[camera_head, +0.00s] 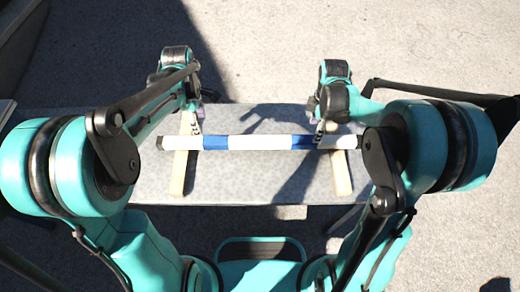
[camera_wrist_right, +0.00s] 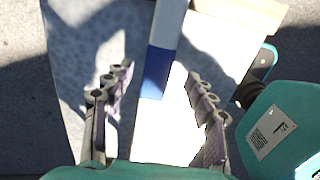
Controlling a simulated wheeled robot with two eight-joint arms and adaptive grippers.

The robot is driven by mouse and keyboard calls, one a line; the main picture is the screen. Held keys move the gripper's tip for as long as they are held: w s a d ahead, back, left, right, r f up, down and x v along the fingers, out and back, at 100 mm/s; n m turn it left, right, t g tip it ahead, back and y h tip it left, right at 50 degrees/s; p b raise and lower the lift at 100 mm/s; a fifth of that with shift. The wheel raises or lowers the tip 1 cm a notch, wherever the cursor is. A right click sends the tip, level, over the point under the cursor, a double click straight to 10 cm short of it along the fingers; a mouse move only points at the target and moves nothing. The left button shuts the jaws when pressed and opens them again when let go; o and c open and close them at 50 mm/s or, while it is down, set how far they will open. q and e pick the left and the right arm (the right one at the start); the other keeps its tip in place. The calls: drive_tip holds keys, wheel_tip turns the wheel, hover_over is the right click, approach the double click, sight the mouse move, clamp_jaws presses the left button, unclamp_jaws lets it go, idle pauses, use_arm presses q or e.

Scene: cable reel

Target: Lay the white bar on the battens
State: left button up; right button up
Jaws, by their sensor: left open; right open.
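The white bar (camera_head: 258,142) has two blue bands and dark ends. It lies level across the left batten (camera_head: 178,176) and the right batten (camera_head: 342,178), and appears to rest on both. My left gripper (camera_head: 197,127) is open at the bar near its left batten. My right gripper (camera_head: 321,128) is open at the bar near the right batten. In the right wrist view, the open fingers (camera_wrist_right: 157,105) stand on either side of the bar (camera_wrist_right: 172,22), apart from it. The left fingertips are partly hidden by the arm.
The battens lie on a grey speckled table (camera_head: 255,185). Its surface between the battens is clear except for shadows. A pale batten (camera_wrist_right: 246,12) shows at the top right of the right wrist view. Concrete floor surrounds the table.

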drive_tip(key=shift+r, duration=2.05)
use_arm(q)
drive_tip(key=s+r+m+t, duration=0.3)
drive_tip(key=s+m, duration=0.4)
drive_tip(key=m, duration=0.2)
drive_tip(key=s+d+r+m+t, duration=0.1)
drive_tip(key=s+r+m+t, duration=0.3)
drive_tip(key=s+m, duration=0.4)
drive_tip(key=shift+s+d+m, duration=0.2)
drive_tip(key=shift+s+m, duration=0.1)
drive_tip(key=shift+m, duration=0.2)
use_arm(e)
drive_tip(key=s+r+m+t, duration=0.3)
drive_tip(key=s+m, duration=0.4)
drive_tip(key=m, duration=0.2)
drive_tip(key=s+a+r+m+t, duration=0.1)
drive_tip(key=s+r+m+t, duration=0.3)
drive_tip(key=s+m, duration=0.4)
drive_tip(key=shift+s+a+m, duration=0.15)
drive_tip(key=shift+s+m, duration=0.15)
drive_tip(key=shift+m, duration=0.2)
